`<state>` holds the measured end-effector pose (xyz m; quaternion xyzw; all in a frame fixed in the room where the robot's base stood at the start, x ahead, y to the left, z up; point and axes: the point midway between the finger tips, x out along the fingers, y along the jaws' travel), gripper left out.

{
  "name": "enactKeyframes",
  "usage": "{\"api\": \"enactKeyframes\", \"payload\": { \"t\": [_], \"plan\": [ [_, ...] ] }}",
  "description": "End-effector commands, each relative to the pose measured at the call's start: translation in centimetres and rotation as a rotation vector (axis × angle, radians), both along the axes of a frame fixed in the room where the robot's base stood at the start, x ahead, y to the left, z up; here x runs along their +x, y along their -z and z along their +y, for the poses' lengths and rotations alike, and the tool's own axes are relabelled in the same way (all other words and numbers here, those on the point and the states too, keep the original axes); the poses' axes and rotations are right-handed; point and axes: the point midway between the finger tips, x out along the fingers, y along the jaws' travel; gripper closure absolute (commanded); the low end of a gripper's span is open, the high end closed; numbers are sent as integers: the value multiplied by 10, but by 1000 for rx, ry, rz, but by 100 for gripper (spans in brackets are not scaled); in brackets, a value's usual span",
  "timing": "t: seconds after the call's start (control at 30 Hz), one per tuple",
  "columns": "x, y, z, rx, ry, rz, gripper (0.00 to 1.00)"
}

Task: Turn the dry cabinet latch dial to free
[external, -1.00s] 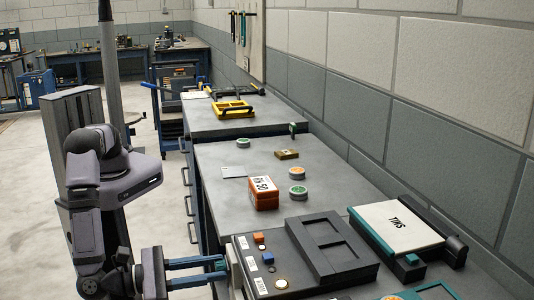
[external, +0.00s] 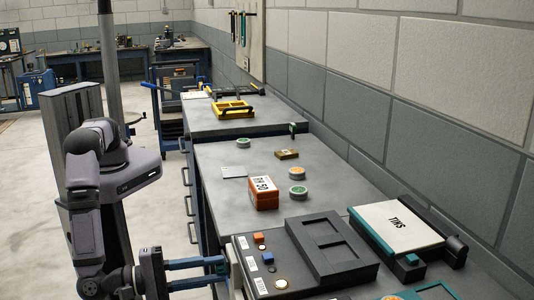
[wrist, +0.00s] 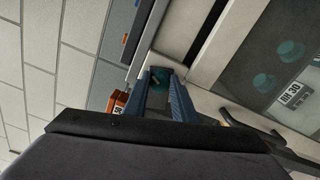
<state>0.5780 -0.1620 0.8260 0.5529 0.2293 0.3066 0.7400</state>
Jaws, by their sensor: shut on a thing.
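The dry cabinet (external: 236,272) has a pale front at the bottom of the external view, below the bench top. In the wrist view its pale front frame (wrist: 180,40) borders a window. The teal latch dial (wrist: 158,76) sits on that frame. My gripper (wrist: 160,82) has its two blue fingers shut on the dial, one on each side. In the external view my gripper (external: 218,270) reaches in from the left, and only a little teal shows at the tips. The fingers partly hide the dial, and I cannot read any marking or its setting.
The window shows teal round pieces (wrist: 290,50) and a label "RR 30" (wrist: 291,95). A dark bar handle (wrist: 255,128) is right of my fingers.

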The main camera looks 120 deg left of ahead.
Motion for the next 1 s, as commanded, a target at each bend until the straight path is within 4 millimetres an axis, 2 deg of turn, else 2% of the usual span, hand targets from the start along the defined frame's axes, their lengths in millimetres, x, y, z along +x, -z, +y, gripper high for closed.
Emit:
{"api": "enactKeyframes", "payload": {
  "t": [0.4,0.97,1.0],
  "plan": [
    [0,1,-1,148,2,149,98],
    [0,1,-1,169,2,169,98],
    [0,1,-1,169,2,169,66]
  ]
}}
